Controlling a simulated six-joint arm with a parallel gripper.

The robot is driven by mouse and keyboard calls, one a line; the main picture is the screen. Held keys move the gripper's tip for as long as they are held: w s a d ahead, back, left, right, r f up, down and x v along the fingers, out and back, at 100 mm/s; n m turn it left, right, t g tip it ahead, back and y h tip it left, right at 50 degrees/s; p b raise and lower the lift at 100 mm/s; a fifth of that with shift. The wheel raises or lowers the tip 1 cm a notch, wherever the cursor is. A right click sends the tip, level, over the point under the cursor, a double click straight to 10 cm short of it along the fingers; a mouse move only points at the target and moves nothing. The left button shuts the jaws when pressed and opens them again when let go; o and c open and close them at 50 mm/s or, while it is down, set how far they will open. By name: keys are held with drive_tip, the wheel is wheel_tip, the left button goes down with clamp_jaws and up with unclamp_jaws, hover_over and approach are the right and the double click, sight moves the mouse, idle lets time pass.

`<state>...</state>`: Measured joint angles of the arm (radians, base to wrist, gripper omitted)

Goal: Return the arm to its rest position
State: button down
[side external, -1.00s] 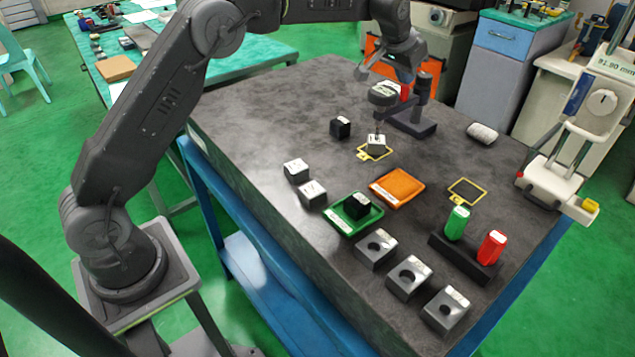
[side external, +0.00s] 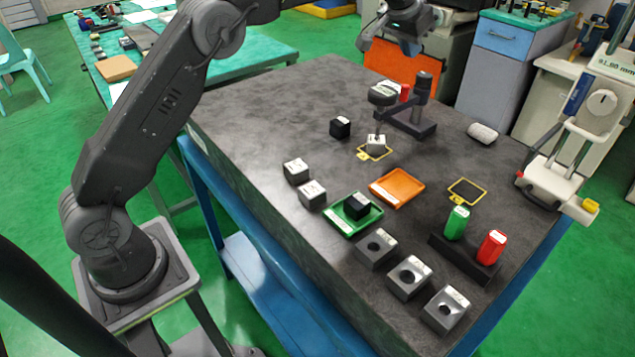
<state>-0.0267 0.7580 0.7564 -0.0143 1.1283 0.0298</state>
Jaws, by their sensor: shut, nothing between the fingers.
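My arm reaches in from the left over the dark granite table (side external: 270,110). My gripper (side external: 403,44) is at the top of the side external view, raised above the far part of the table. It is shut and empty, apart from every object, and its fingertips are small and hard to make out. A metal block (side external: 376,147) with a small pin on top sits on a yellow-framed pad below the dark gauge stand (side external: 423,100).
Bored metal blocks and a rack with green and red pieces are at the front right. The table's left rear is clear.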

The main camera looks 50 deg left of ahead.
drive_tip(key=s+d+r, duration=0.1)
drive_tip(key=s+r, duration=0.2)
drive_tip(key=s, duration=0.9)
drive_tip(key=s+r, duration=0.4)
drive_tip(key=s, duration=0.7)
drive_tip(key=s+f, duration=0.5)
drive_tip(key=s, duration=0.5)
drive_tip(key=s+f, duration=0.5)
drive_tip(key=s, duration=0.6)
drive_tip(key=shift+d+f, duration=0.25)
drive_tip(key=shift+f, duration=0.1)
drive_tip(key=shift+w, duration=0.1)
